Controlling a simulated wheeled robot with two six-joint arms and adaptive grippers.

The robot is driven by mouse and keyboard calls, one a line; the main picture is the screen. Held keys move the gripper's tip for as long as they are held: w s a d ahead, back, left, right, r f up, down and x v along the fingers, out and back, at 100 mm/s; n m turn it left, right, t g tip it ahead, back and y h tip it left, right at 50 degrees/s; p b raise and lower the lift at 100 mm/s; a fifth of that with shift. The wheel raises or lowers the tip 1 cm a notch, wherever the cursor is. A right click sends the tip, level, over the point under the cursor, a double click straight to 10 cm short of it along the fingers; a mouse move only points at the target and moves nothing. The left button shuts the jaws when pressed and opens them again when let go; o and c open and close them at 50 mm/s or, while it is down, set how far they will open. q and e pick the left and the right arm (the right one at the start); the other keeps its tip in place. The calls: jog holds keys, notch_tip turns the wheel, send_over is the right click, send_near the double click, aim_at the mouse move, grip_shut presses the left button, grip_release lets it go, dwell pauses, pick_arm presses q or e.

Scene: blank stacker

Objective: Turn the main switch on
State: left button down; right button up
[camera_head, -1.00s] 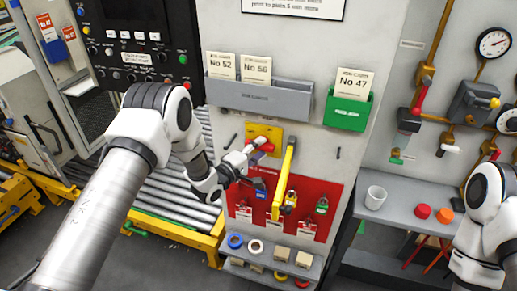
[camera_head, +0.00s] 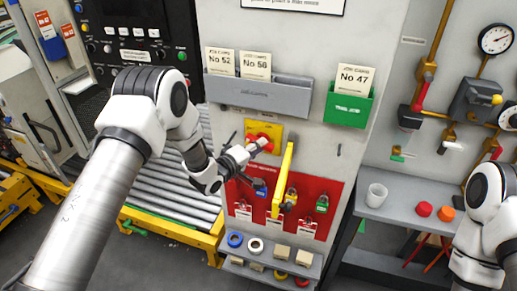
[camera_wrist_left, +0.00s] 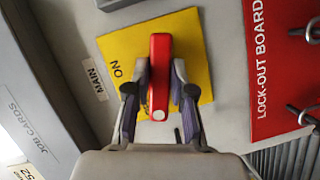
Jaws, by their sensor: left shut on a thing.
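The main switch is a yellow plate (camera_wrist_left: 118,47) with a red handle (camera_wrist_left: 160,60) in the left wrist view. The word ON shows on the plate beside the handle, and a MAIN label (camera_wrist_left: 95,84) is next to the plate. The handle runs along the picture's vertical, not pointing at ON. My left gripper (camera_wrist_left: 160,92) has a finger on each side of the handle and is shut on it. In the head view the yellow plate (camera_head: 276,127) is on the grey panel, with my left gripper (camera_head: 261,146) at its front. My right gripper is out of view.
A yellow bar (camera_head: 285,180) sticks out just right of the switch. The red lock-out board (camera_head: 325,185) with several padlocks is below. Grey (camera_head: 260,95) and green (camera_head: 347,108) card holders are above. A shelf (camera_head: 385,208) with a white cup is at right.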

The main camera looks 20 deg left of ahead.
pick_arm(q)
jog(key=shift+w+r+m+g+y+b, duration=0.1)
jog(key=shift+m+g+y+b, duration=0.15)
jog(key=shift+m+y+b, duration=1.15)
jog(key=shift+r+m+g+y+b, duration=0.1)
jog(key=shift+m+g+y+b, duration=0.4)
jog(key=shift+m, duration=1.5)
jog(key=shift+w+r+m+g+y+b, duration=0.1)
jog(key=shift+m+y+b, duration=1.15)
jog(key=shift+m, duration=0.45)
jog(key=c, duration=1)
grip_release()
jog(key=shift+f, duration=0.15)
